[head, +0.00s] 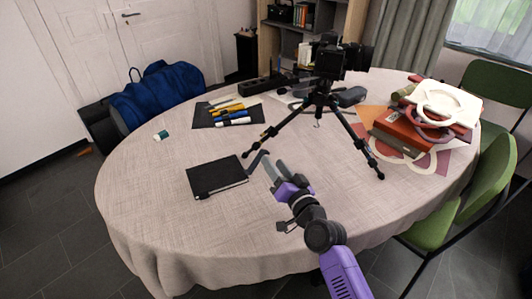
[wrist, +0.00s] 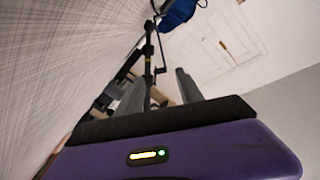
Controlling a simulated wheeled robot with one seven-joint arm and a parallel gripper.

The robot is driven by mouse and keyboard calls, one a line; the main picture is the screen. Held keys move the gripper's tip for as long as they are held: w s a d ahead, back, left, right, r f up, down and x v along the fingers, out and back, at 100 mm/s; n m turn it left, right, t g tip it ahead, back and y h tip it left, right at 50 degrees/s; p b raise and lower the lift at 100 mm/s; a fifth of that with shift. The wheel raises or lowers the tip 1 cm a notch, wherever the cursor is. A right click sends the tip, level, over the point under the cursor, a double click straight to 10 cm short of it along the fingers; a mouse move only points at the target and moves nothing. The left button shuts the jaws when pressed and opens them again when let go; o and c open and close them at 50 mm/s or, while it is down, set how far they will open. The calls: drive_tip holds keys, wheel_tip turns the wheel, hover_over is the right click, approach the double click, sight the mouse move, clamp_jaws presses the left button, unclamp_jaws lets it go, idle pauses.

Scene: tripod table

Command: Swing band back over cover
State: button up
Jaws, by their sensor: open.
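A black notebook (head: 216,177) with a dark cover lies flat and closed on the round table, left of centre in the head view. White page edges show along its front side. I cannot make out the band against the dark cover. My gripper (head: 266,165) is open and empty, just right of the notebook's right edge. In the head view one grey finger overlaps the area beside the notebook's corner; I cannot tell whether it touches. The open fingers also show in the wrist view (wrist: 159,88), where I cannot pick out the notebook.
A tripod with a camera (head: 331,62) stands behind my gripper, one leg reaching to the right. A dark mat with pens (head: 205,119) lies behind the notebook. Books with a white ring on top (head: 405,130) are stacked at right. The tablecloth (head: 150,215) is bare left and in front.

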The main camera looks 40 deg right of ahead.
sight(266, 152)
drive_tip(key=shift+p+x, duration=0.35)
drive_tip(key=shift+x, duration=2.75)
drive_tip(key=c, duration=0.9)
